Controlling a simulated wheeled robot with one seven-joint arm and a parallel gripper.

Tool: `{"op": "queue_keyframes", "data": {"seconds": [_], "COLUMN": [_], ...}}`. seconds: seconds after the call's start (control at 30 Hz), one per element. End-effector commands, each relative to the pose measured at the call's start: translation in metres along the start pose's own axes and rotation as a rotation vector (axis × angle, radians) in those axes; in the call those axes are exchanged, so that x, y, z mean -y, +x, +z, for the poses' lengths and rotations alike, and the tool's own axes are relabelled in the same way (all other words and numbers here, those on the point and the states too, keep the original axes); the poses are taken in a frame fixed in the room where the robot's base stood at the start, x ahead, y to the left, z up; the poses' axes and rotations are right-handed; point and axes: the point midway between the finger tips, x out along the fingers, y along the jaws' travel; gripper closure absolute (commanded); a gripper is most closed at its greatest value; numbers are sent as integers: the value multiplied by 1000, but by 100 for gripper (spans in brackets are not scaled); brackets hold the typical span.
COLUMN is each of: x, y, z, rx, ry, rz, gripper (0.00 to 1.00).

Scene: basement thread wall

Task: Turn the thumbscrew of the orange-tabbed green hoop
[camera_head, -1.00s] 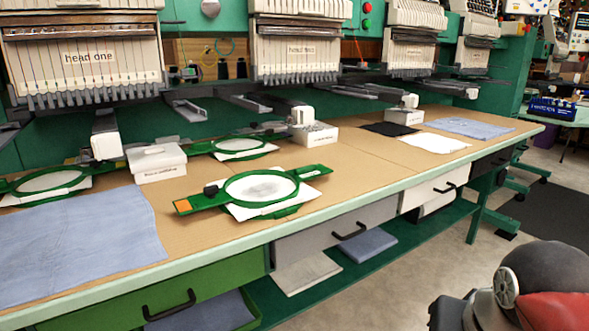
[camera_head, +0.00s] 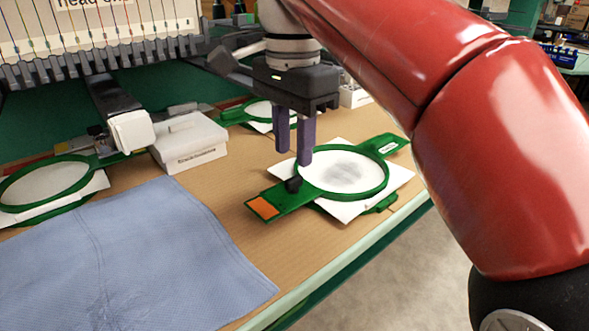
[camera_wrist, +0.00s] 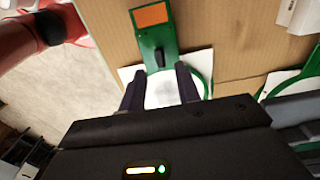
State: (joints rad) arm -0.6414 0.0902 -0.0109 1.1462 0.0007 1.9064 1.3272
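The orange-tabbed green hoop (camera_head: 345,200) lies on the table with white fabric in it. Its orange tab (camera_head: 263,208) points to the front left and shows at the top of the wrist view (camera_wrist: 152,15). The black thumbscrew (camera_head: 293,184) sits between tab and ring; it also shows in the wrist view (camera_wrist: 160,57). My gripper (camera_head: 294,158) points down with two dark fingers apart and nothing between them. Its fingertips appear above the thumbscrew, beside the ring's near-left edge. In the wrist view the fingers (camera_wrist: 159,84) flank the fabric, with the thumbscrew just beyond them.
Other green hoops lie at the left (camera_head: 45,182) and behind my gripper (camera_head: 262,110). A white box (camera_head: 190,143) stands behind, near the embroidery machine head (camera_head: 110,40). A blue cloth (camera_head: 120,260) covers the front left. Bare tabletop lies between cloth and hoop.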

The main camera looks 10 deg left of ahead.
Motion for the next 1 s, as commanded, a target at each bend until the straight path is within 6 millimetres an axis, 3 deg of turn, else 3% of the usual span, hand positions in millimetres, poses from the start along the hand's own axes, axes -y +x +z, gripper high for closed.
{"op": "queue_keyframes", "data": {"seconds": [0.1, 0.3, 0.63, 0.9, 1.0], "x": [-1, -1, 0, 0, 0], "y": [24, 44, 47, 47, 47], "z": [0, 0, 0, 0, 0], "rx": [0, 0, -1, -1, -1], "ry": [-1, -2, -2, -2, -2], "rz": [1, 0, -2, -1, -1], "gripper": [67, 67, 67, 100, 100]}}
